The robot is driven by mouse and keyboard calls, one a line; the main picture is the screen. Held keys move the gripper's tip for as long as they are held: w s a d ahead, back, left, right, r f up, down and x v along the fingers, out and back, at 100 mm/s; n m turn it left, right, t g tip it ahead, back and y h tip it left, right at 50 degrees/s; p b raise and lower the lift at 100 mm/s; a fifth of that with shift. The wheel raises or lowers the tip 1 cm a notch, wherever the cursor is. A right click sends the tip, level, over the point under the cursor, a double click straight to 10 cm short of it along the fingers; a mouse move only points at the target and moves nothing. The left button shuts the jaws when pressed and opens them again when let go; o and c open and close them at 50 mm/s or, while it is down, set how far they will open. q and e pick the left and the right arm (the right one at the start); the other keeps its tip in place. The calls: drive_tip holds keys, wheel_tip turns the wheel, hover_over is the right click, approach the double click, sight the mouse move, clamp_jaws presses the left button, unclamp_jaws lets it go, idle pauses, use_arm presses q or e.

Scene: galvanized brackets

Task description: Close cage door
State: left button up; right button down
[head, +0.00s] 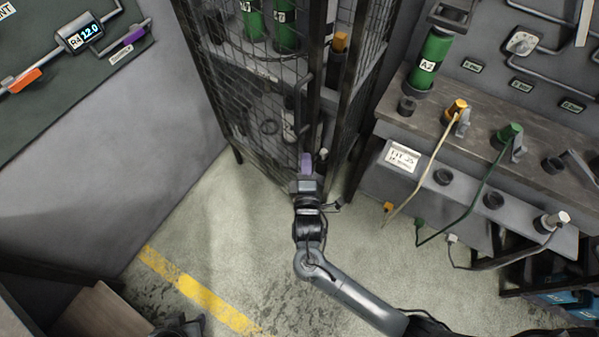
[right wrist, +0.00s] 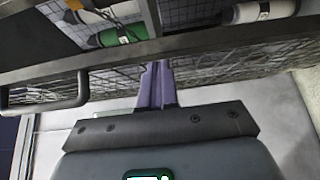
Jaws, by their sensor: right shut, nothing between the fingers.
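The cage (head: 262,125) stands at the upper middle of the head view, with dark posts and wire mesh. Its mesh door (head: 225,75) has a dark bar handle (head: 300,100) near one edge. The handle also shows at the left in the right wrist view (right wrist: 48,92). I cannot tell how far the door stands from its frame. My right gripper (head: 306,162) is shut and empty, low by the door's handle-side edge. Its purple fingers (right wrist: 157,85) overlap the door's bar and mesh in the right wrist view; contact is unclear.
Green cylinders (head: 285,25) stand inside the cage. At right, a bench (head: 480,150) carries a green cylinder (head: 430,58), connectors and hanging cables (head: 425,170). A grey wall panel is at left. The floor (head: 225,225) with a yellow stripe (head: 200,295) is open in front.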

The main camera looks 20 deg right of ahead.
use_arm(q)
drive_tip(key=shift+a, duration=0.1)
use_arm(e)
drive_tip(key=shift+w+d, duration=0.2)
drive_tip(key=shift+d, duration=0.1)
